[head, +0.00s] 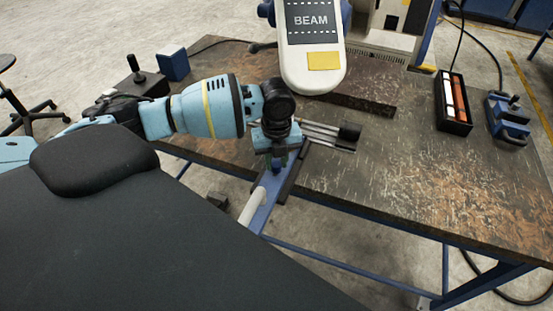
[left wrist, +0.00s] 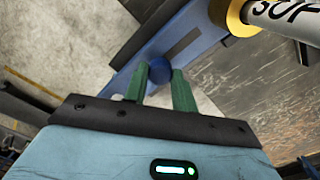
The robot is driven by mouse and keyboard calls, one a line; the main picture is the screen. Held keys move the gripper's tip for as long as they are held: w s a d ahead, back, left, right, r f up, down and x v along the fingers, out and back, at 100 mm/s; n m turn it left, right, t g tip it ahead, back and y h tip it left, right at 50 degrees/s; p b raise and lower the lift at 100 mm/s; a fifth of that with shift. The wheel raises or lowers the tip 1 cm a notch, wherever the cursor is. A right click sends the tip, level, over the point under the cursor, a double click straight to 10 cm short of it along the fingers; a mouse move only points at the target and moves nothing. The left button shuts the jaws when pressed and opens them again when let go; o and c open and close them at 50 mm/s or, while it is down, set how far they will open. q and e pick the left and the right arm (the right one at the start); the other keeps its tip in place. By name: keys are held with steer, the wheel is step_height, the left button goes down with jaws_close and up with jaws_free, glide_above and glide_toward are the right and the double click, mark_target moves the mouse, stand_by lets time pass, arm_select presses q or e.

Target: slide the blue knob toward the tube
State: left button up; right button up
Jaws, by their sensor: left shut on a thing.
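The blue knob (left wrist: 160,70) sits between the two green fingers of my left gripper (left wrist: 160,88) in the left wrist view. The fingers are shut on its sides. The knob is on a blue arm (left wrist: 166,45) with a dark slot running up and right from it. A white tube (left wrist: 285,14) with a gold ring and black lettering lies at the upper right, apart from the fingers. In the head view my left gripper (head: 280,158) is over the blue arm (head: 268,192) at the table's front edge, and the knob is hidden there. My right gripper is not in view.
A white device marked BEAM (head: 313,55) stands behind the gripper on the worn table (head: 420,185). Thin rods with a black end (head: 330,133) lie beside it. A black tray (head: 453,105) and a blue clamp-like object (head: 508,118) stand at right. The table's right front is clear.

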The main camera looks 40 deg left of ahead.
arm_select(q)
steer(key=shift+w+a+b, duration=0.2)
steer(key=shift+w, duration=0.65)
steer(key=shift+w+a+b, duration=0.15)
steer(key=shift+w+a, duration=0.05)
steer(key=shift+w, duration=0.6)
jaws_close()
steer(key=shift+r, duration=0.1)
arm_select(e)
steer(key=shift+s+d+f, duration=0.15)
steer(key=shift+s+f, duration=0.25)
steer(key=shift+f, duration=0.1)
arm_select(q)
steer(key=o, duration=1)
jaws_free()
steer(key=shift+w, duration=0.1)
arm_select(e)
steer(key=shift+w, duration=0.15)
